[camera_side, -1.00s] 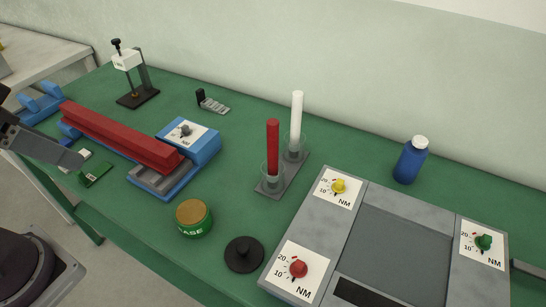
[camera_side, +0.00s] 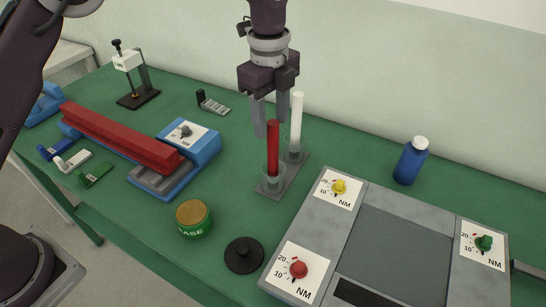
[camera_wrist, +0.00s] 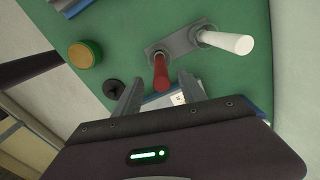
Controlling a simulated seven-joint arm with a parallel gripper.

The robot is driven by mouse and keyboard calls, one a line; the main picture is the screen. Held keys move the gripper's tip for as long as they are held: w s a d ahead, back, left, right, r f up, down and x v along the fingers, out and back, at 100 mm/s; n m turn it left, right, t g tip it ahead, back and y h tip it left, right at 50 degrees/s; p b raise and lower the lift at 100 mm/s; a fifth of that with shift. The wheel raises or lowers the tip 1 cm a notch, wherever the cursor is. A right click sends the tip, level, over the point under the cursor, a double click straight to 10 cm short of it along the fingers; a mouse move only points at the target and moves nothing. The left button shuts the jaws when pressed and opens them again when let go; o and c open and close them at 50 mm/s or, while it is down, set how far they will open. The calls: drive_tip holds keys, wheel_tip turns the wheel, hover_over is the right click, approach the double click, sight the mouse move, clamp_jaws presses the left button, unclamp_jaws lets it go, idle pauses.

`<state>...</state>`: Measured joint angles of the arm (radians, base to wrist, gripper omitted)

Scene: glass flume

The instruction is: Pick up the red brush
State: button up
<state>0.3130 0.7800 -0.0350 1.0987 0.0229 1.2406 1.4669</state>
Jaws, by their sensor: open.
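The red brush (camera_side: 273,148) is a red rod standing upright in a clear cup on a grey holder (camera_side: 291,181). A white rod (camera_side: 296,118) stands in the other cup of the same holder, behind and to the right. My gripper (camera_side: 272,127) points down above the holder, open, with its fingertips near the top of the red brush. In the wrist view the red brush (camera_wrist: 161,72) shows just beyond the gap between my fingers (camera_wrist: 158,90). Nothing is held between them.
A grey panel (camera_side: 400,240) with knobs lies to the right, and a blue bottle (camera_side: 411,161) stands behind it. A tin (camera_side: 194,219) and a black knobbed disc (camera_side: 244,256) sit in front. A long red bar (camera_side: 115,136) on blue supports lies to the left.

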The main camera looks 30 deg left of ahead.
sight(273, 147)
wheel_tip(273, 147, down, 8)
drive_tip(key=shift+d+r, duration=0.1)
drive_tip(key=shift+d, duration=0.05)
clamp_jaws()
